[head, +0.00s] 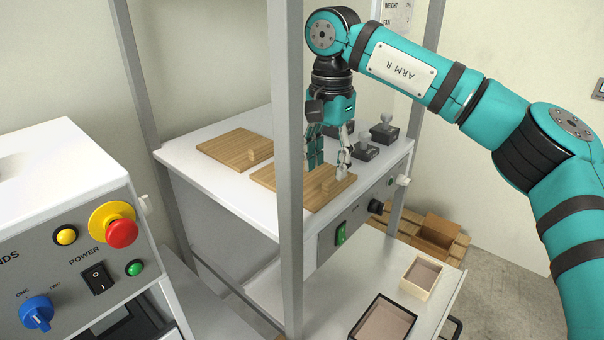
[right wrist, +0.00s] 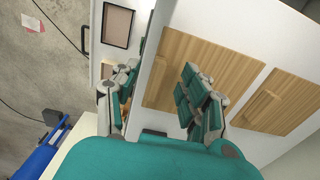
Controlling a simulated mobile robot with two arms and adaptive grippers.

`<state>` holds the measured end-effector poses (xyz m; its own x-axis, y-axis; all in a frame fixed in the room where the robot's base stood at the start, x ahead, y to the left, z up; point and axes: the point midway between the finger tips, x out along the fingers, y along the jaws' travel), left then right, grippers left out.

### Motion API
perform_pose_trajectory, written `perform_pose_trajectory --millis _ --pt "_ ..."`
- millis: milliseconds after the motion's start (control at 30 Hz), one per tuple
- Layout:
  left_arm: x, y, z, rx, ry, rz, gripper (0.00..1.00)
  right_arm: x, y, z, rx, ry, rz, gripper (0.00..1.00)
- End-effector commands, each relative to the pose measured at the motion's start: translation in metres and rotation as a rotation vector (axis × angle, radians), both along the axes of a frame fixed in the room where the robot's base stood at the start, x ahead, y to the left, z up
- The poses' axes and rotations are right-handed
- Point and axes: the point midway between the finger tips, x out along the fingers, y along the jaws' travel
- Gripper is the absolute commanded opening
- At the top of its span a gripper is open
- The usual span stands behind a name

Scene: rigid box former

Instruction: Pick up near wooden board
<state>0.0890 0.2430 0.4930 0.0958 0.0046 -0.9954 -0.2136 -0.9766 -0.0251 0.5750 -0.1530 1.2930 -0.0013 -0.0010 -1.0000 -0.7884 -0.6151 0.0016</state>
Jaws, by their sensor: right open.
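The near wooden board (head: 272,178) lies flat on the white machine top, with a small wooden block handle (head: 338,185) standing on its right part. My right gripper (head: 328,168) is open and empty, pointing down above the board close to the handle; I cannot tell whether a finger touches it. My left gripper is not in view.
A second wooden board (head: 222,145) lies farther back left. Black stamp-like tools (head: 384,130) stand to the right of the gripper. A grey frame post (head: 290,120) rises in front of the machine. Two open trays (head: 383,318) sit on the lower shelf.

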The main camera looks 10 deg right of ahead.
Motion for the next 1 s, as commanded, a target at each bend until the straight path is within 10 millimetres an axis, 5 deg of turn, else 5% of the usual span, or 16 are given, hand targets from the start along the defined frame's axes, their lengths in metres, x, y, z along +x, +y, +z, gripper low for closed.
perform_pose_trajectory --millis 333,633,1000 --pt "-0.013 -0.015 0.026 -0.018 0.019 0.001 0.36 0.002 0.001 -0.045 0.0 0.001 0.0 0.44" --pt "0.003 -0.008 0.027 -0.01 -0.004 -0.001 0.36 0.003 0.001 -0.053 0.0 -0.001 -0.001 0.44" --pt "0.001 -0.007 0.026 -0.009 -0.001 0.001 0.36 0.003 0.001 -0.052 0.001 -0.001 -0.001 0.0"
